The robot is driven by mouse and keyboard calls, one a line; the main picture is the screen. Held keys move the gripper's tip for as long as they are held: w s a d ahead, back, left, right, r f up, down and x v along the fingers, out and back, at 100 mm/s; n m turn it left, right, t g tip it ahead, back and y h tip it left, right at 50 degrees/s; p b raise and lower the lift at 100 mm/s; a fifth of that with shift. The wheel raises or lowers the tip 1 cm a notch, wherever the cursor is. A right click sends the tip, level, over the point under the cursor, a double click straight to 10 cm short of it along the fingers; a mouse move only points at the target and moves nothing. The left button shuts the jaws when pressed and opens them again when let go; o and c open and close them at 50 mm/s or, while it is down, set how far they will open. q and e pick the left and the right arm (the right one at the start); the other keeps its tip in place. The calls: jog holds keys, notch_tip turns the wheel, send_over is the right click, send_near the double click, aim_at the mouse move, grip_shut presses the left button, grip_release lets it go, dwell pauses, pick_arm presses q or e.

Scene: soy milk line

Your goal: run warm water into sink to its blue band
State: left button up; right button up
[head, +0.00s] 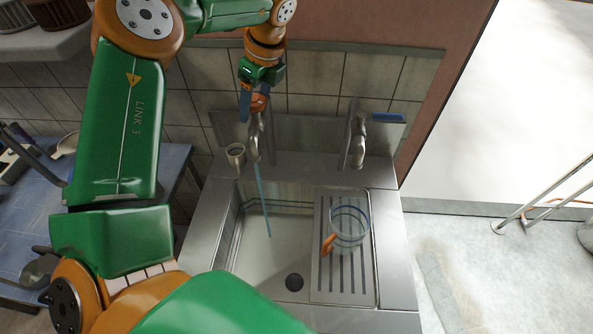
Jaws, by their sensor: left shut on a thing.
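The steel sink (228,240) is below me. Dark lines run around its inner wall; I cannot tell which is the blue band or how high any water stands. A thin blue stream (263,200) runs from the left tap (255,140) into the basin. My left gripper (257,103) is at the top of this tap, shut on its reddish handle (259,103), which the fingers partly hide. The right tap (357,140) has a blue lever (388,117) pointing right, and no stream shows under it. My right gripper is not in view.
A clear jug (349,218) with an orange handle stands on the ribbed drainboard (322,285) at the sink's right. A blue table (172,175) is at left.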

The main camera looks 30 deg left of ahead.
pick_arm(q)
jog(key=shift+n, duration=0.5)
jog(key=n+g, duration=0.1)
jog(key=n, duration=0.2)
jog(key=shift+n, duration=0.8)
jog(key=shift+r, duration=0.1)
dwell(6.3)
